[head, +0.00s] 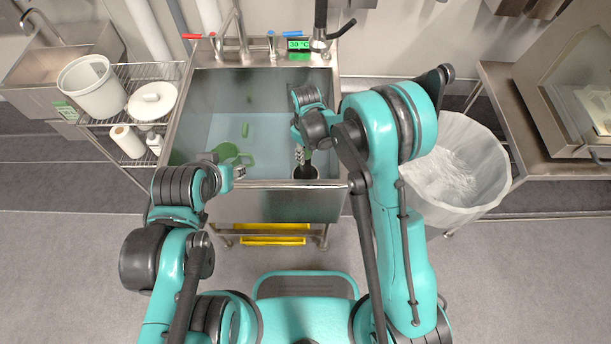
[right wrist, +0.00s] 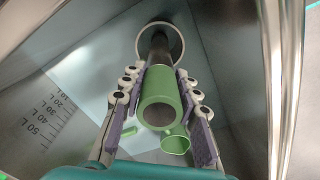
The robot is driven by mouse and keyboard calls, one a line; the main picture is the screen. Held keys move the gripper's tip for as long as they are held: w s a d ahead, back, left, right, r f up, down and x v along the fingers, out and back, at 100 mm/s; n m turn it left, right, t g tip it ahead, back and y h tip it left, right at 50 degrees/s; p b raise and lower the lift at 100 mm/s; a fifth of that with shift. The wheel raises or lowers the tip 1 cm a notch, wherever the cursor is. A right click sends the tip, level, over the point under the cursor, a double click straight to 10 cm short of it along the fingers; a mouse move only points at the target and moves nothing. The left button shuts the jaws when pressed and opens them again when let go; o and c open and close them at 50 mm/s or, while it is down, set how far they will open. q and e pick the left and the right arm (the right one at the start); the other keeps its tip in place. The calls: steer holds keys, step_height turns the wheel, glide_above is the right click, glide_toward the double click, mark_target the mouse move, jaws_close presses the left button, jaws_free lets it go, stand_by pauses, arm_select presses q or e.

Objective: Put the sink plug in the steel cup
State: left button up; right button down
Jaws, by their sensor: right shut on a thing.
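My right gripper (head: 302,152) points down into the sink. Its fingers (right wrist: 158,92) are shut on the sides of what I take for the sink plug, a hollow green cylinder (right wrist: 160,101) with a dark stem (right wrist: 160,58). The stem points at a round, pale-rimmed opening (right wrist: 179,40), which looks like the steel cup; it also shows in the head view near the sink's front wall (head: 305,178). The stem's end overlaps the opening; I cannot tell how deep it is. My left gripper (head: 240,171) hangs near the sink's front left edge, its fingers too small to read.
The sink (head: 270,187) holds water. A green mug-like vessel (head: 236,157) and a small green piece (head: 245,130) are in it, left of the right gripper. The tap (head: 241,35) stands behind. A wire rack (head: 150,72) is at left and a lined bin (head: 455,180) at right.

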arm_select(q)
step_height(320, 180, up, 8)
steer(key=p, duration=0.7)
steer(key=shift+p, duration=0.4)
arm_select(e)
steer(key=shift+r, duration=6.65)
